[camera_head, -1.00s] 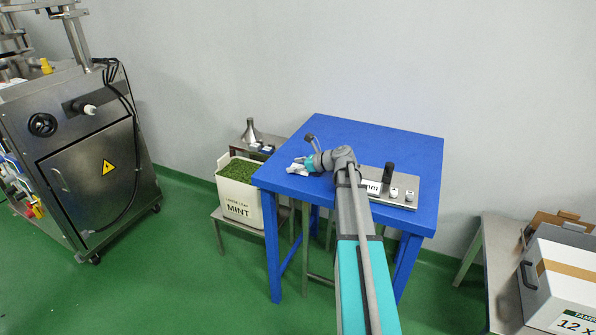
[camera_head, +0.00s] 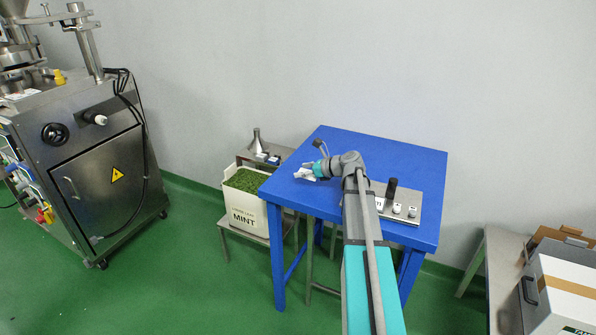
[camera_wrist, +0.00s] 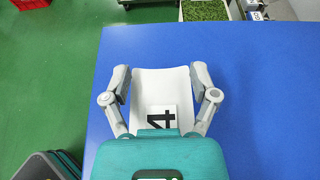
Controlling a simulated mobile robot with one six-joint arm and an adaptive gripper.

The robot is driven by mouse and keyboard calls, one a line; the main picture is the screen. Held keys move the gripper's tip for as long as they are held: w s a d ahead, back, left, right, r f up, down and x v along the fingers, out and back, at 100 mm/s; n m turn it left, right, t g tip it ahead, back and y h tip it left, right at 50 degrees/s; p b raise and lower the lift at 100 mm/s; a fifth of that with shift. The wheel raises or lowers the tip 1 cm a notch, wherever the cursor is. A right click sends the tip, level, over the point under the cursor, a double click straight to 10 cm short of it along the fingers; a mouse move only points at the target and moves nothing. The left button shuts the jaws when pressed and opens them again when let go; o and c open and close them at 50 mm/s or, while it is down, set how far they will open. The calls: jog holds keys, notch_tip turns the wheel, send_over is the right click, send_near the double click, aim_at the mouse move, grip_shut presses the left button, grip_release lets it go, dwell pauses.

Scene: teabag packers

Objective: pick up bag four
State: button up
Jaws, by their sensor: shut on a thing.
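Bag four (camera_wrist: 160,84) is a white bag with a black "4" on a pale label, seen in the wrist view between the two grey fingers. My gripper (camera_wrist: 160,80) is shut on it, one finger at each side edge. In the head view my gripper (camera_head: 312,170) is small, over the left part of the blue table (camera_head: 345,147), with the white bag at its fingers. Whether the bag touches the table top is hard to tell.
A metal plate (camera_head: 428,215) with a black cylinder (camera_head: 391,188) and small labelled pieces lies right of my arm. A mint crate (camera_head: 243,211) stands left of the table. A steel machine (camera_head: 90,180) is far left; a carton (camera_head: 562,285) is right.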

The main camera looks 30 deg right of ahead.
aim_at(312, 177)
jog(key=s+r+p, duration=0.2)
jog(key=s+d+r+p, duration=0.1)
jog(key=s+r+p, duration=0.1)
jog(key=r+p, duration=0.1)
jog(key=shift+s+d+r, duration=0.1)
jog(key=shift+s+r, duration=0.1)
jog(key=shift+r, duration=0.15)
jog(key=s+d+r+p, duration=0.2)
jog(key=s+r+p, duration=0.1)
jog(key=s, duration=0.5)
jog(key=shift+d, duration=0.35)
jog(key=shift+r, duration=0.15)
notch_tip(312, 177, up, 8)
jog(key=p, duration=0.8)
